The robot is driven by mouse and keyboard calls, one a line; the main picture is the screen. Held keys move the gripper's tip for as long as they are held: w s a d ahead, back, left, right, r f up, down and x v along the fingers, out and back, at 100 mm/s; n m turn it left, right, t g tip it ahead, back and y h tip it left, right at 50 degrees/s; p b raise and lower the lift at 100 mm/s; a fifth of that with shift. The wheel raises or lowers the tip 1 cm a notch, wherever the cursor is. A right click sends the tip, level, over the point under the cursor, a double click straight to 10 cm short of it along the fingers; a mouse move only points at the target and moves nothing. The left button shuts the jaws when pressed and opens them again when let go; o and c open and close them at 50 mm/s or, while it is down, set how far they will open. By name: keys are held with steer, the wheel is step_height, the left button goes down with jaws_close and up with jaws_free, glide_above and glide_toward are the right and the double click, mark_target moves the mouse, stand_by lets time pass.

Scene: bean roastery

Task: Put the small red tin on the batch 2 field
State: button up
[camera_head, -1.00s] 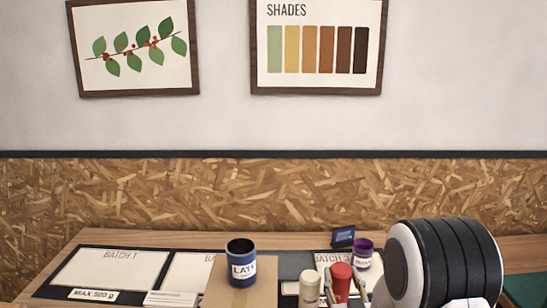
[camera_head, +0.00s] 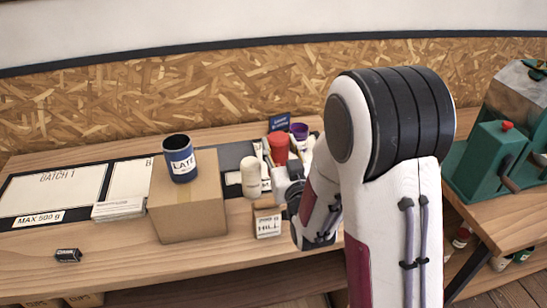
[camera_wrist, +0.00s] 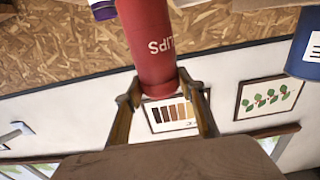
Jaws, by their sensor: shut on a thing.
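A red tin (camera_head: 279,146) stands upright among the things at the back of the bench in the head view. Whether the tin is clear of the bench cannot be told. The batch 2 field (camera_head: 132,180) is the partly hidden white panel right of the batch 1 field (camera_head: 55,190); a cardboard box (camera_head: 188,211) covers most of it from this view.
A blue tin (camera_head: 180,158) stands on the box. A labelled block (camera_head: 268,223) is in front. White cards (camera_head: 119,208) lie left of the box. A green machine (camera_head: 487,160) is right.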

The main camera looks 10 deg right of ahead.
steer(key=shift+r, duration=2.4)
steer(key=shift+w+d+f, duration=0.15)
steer(key=shift+w, duration=0.55)
steer(key=w+d, duration=0.3)
steer(key=w, duration=0.8)
steer(key=shift+w+d+f, duration=0.1)
steer(key=shift+w+f, duration=0.1)
steer(key=shift+f, duration=0.6)
steer(key=shift+w+a+f, duration=0.1)
steer(key=shift+w+f, duration=0.05)
steer(key=shift+f, duration=0.7)
steer(key=shift+w+d+f, duration=0.1)
steer(key=shift+w+f, duration=0.1)
steer(key=shift+f, duration=0.6)
steer(key=shift+f, duration=0.1)
step_height(320, 180, down, 6)
steer(key=shift+f, duration=0.15)
steer(key=shift+f, duration=1.75)
